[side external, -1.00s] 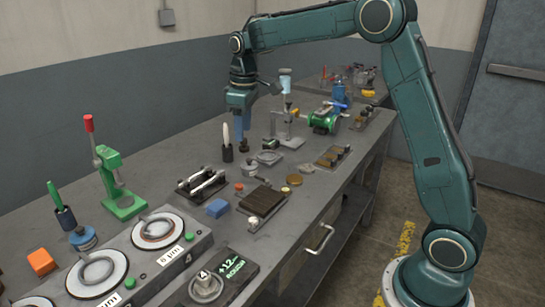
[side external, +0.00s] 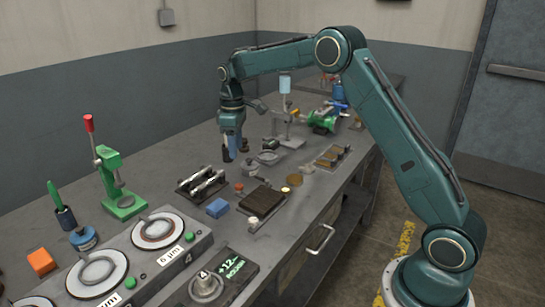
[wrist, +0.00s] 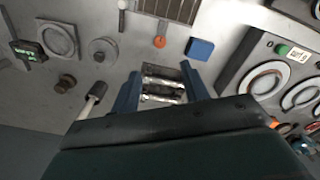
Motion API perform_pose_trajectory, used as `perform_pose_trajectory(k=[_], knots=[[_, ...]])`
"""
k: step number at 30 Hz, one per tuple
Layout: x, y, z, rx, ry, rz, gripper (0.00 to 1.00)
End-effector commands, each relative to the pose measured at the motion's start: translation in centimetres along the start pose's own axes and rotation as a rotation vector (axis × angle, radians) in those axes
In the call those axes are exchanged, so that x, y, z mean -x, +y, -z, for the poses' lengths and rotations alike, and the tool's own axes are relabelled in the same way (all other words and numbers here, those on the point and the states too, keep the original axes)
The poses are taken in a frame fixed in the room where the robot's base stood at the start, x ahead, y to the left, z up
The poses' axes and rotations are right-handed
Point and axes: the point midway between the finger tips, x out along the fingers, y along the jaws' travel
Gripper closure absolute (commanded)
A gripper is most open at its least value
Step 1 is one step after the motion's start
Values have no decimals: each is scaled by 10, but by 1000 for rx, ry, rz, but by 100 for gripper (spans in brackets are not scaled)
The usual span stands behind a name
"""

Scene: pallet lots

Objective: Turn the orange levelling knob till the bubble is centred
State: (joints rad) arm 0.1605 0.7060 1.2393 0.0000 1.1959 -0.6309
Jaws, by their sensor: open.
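A small orange-red knob (side external: 239,187) sits near the far end of a dark brown grooved plate (side external: 262,199). It also shows in the wrist view as an orange disc (wrist: 160,41), ahead of my fingertips. I cannot make out a bubble in either view. My gripper (side external: 233,156) points down above the bench, behind and left of the knob and apart from it. In the wrist view its two blue fingers (wrist: 160,72) are spread, with nothing held between them. A fixture with two metal rods (wrist: 163,91) shows below and between the fingers.
The rod fixture (side external: 203,182) and a blue block (side external: 217,208) lie close to the knob. A white pen-like tool (wrist: 93,98) stands near one finger. A green press (side external: 120,190) and a dial panel (side external: 180,240) occupy the left side.

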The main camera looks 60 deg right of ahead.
Motion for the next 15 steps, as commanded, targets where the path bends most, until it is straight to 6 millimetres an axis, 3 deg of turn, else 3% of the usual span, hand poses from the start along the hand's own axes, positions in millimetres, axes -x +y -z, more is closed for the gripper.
perform_pose_trajectory(k=[15], knots=[[-74,-1,-1,0,-3,2,55]])
